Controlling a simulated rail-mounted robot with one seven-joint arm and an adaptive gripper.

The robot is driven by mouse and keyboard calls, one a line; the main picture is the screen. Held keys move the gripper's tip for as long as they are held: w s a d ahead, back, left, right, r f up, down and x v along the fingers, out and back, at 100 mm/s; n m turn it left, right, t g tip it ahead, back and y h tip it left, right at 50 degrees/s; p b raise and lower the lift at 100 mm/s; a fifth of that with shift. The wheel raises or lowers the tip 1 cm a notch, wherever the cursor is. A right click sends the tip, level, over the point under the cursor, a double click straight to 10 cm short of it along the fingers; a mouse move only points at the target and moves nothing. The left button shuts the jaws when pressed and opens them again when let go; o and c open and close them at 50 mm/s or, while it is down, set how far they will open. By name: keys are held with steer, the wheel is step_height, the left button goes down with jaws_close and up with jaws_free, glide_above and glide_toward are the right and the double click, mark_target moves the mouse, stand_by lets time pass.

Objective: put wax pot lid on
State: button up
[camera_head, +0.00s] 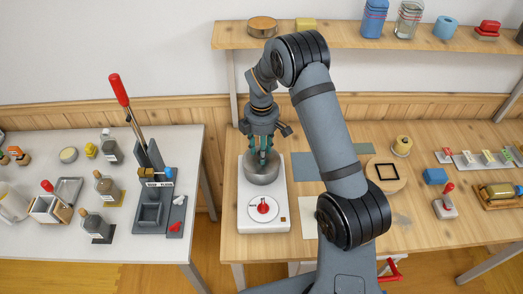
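The silver metal pot (263,177) stands upright on a white hotplate (244,217) with a red dial, on the wooden table left of my arm. My gripper (263,158) points straight down over the middle of the pot, its greenish fingers at the level of the pot's top. The fingers hide part of that top. I cannot make out a separate lid, or whether the fingers hold one by a knob. The finger gap is too small to judge.
My arm spans the middle of the view. A shelf (340,40) runs behind. The white table (95,255) at left holds bottles and a red-handled lever press (152,170).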

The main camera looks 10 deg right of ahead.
steer(key=shift+o, duration=0.9)
step_height(320, 180, up, 12)
stand_by(0.7)
step_height(320, 180, down, 12)
steer(key=shift+f, duration=0.15)
steer(key=shift+r+p, duration=0.5)
steer(key=shift+r, duration=0.2)
steer(key=shift+f, duration=0.1)
